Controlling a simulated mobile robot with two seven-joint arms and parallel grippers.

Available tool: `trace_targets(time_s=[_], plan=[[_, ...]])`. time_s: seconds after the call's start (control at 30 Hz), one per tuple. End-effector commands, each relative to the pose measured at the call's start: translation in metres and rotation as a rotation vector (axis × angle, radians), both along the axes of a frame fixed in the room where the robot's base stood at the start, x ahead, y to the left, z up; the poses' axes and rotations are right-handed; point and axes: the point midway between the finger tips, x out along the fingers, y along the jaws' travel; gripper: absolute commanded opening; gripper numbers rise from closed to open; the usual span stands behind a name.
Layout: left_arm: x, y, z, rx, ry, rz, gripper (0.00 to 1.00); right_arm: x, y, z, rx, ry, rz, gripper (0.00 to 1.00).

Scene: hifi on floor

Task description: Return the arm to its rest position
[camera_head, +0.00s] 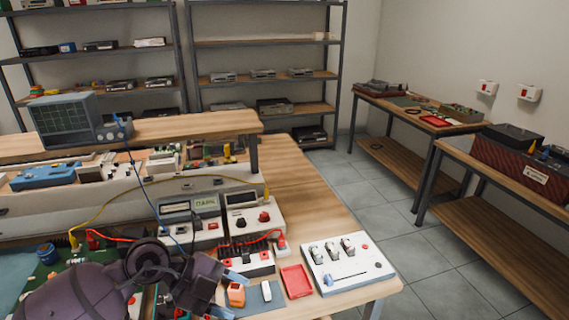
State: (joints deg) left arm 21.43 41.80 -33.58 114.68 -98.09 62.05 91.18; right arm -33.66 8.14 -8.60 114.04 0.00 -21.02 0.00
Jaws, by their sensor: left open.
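My left arm (75,295) comes in from the lower left, dark purple, and reaches over the cluttered front of the workbench. My left gripper (229,294) points right, with its blue-tipped fingers apart. A small orange and white block (236,295) shows beside the fingertips; I cannot tell whether they touch it. The arm hides part of the green circuit board (78,252) and the things below it. My right gripper is not in view.
Meters (190,222) with red and yellow leads stand behind the gripper. A red tray (296,281) and a white panel with dials (345,262) lie to its right. An oscilloscope (65,120) stands on the raised shelf. The bench (300,195) is bare toward the back right.

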Motion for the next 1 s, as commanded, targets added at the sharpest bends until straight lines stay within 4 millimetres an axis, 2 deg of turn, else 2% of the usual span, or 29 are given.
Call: trace_targets(time_s=[0.1,0.27,0.4,0.53,0.67,0.77,0.87,1.0], plan=[[0.009,-0.02,0.036,-0.228,-0.148,-0.037,0.57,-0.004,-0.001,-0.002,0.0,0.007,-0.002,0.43],[0.022,-0.029,0.079,-0.521,-0.331,0.037,0.57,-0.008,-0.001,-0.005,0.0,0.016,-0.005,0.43],[0.041,-0.016,0.103,-0.727,-0.454,0.232,0.57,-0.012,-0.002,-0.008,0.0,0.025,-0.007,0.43],[0.06,0.012,0.105,-0.834,-0.511,0.492,0.57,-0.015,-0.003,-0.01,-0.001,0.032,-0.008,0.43],[0.073,0.049,0.08,-0.85,-0.49,0.791,0.57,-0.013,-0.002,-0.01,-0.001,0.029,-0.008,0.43],[0.074,0.08,0.043,-0.809,-0.416,1.023,0.57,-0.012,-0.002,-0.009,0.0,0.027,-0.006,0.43],[0.062,0.109,-0.006,-0.742,-0.282,1.242,0.57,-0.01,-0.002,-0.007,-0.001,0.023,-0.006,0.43],[0.024,0.139,-0.078,-0.665,-0.036,1.483,0.57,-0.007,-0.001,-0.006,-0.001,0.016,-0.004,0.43]])
